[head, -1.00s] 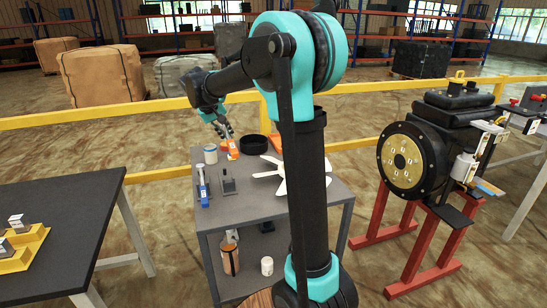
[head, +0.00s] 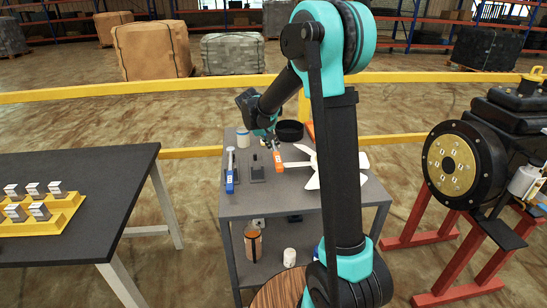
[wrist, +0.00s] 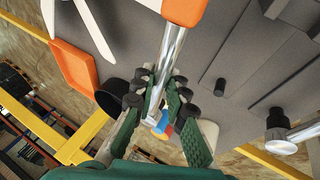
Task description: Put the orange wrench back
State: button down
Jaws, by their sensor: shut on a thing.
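My gripper (head: 268,138) is shut on the steel shaft of the orange wrench (head: 278,162) and holds it over the small grey cart. In the wrist view my gripper (wrist: 155,92) closes around the shaft, and the orange handle (wrist: 185,9) points to the top. A dark flat holder (head: 257,174) with a short upright post lies on the cart, just left of the wrench. The holder's post also shows in the wrist view (wrist: 220,87). A blue-handled wrench (head: 230,168) rests left of that holder. The exact height of the orange wrench is hard to tell.
On the grey cart (head: 285,207) are a white fan (head: 318,180), a black round bowl (head: 290,130) and a white pot (head: 243,138). A dark table with a yellow block rack (head: 45,222) stands left. A black machine with a gold disc (head: 452,165) stands right.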

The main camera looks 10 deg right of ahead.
aim_at(273, 164)
jog(key=shift+f, duration=3)
jog(key=c, duration=1.5)
grip_release()
jog(key=shift+f, duration=0.1)
jog(key=shift+c, duration=0.2)
jog(key=v, duration=1.2)
jog(key=s+d+f+y, duration=0.1)
jog(key=s+d+f, duration=0.1)
jog(key=s, duration=0.5)
jog(key=s+d+f+y, duration=0.1)
jog(key=s+d+f, duration=0.1)
jog(key=s+d, duration=0.3)
jog(key=s+d+f+y, duration=0.1)
jog(key=s+d+f, duration=0.1)
jog(key=s, duration=0.6)
jog(key=shift+s+d+f, duration=0.15)
jog(key=shift+s+d, duration=0.15)
jog(key=shift+d, duration=0.35)
jog(key=s+f+y, duration=0.1)
jog(key=s+f, duration=0.4)
jog(key=s, duration=0.5)
jog(key=shift+d+m, duration=0.4)
